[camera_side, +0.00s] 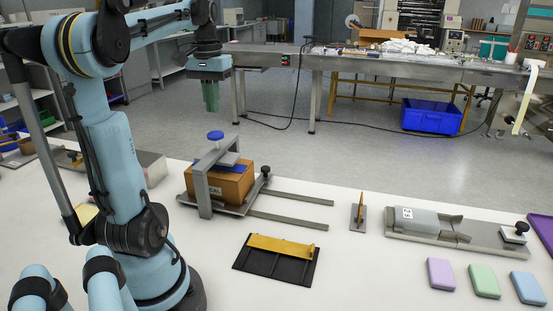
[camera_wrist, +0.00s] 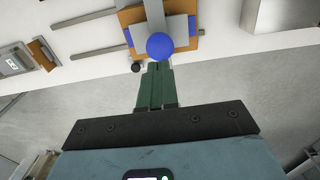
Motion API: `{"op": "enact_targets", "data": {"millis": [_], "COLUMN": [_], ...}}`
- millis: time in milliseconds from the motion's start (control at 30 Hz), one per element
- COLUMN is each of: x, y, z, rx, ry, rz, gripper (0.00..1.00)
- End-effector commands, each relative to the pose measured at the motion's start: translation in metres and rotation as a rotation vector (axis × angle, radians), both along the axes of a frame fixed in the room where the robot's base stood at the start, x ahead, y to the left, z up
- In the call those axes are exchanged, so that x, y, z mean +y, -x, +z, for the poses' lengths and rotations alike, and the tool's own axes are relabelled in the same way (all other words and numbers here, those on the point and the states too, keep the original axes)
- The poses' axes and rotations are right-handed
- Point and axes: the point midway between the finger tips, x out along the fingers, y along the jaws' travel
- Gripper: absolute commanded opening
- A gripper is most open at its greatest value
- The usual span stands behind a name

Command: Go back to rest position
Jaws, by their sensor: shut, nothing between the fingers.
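My gripper (camera_side: 211,96) hangs from my arm, pointing down, above and behind the table. Its green fingers are together and empty; they also show in the wrist view (camera_wrist: 156,85). Below it on the white table stands a grey clamp fixture (camera_side: 205,187) with a blue round knob (camera_side: 215,135) on top. A brown box (camera_side: 238,186) sits inside the fixture under the clamp plate. In the wrist view the blue knob (camera_wrist: 160,46) appears just beyond the fingertips, and I see clear distance between them in the side view.
A black tray with a yellow bar (camera_side: 280,243) lies in front of the fixture. A grey forming fixture (camera_side: 440,222) stands at the right, with purple (camera_side: 441,274), green (camera_side: 484,281) and blue (camera_side: 528,287) blocks before it. The air around my gripper is free.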

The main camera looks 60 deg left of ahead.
Motion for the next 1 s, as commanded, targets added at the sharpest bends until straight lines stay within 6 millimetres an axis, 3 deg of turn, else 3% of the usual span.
{"op": "enact_targets", "data": {"millis": [367,467,567,800,1000], "x": [-0.001,-0.01,-0.034,-0.134,-0.219], "y": [0.0,-0.008,-0.026,-0.072,-0.082], "z": [0.003,0.0,-0.008,-0.045,-0.081], "rx": [-0.001,-0.012,-0.046,-0.223,-0.407], "ry": [-0.001,-0.015,-0.053,-0.177,-0.235], "rz": [-0.002,-0.03,-0.101,-0.371,-0.587], "gripper": [0.0,0.0,0.0,0.0,0.0]}}
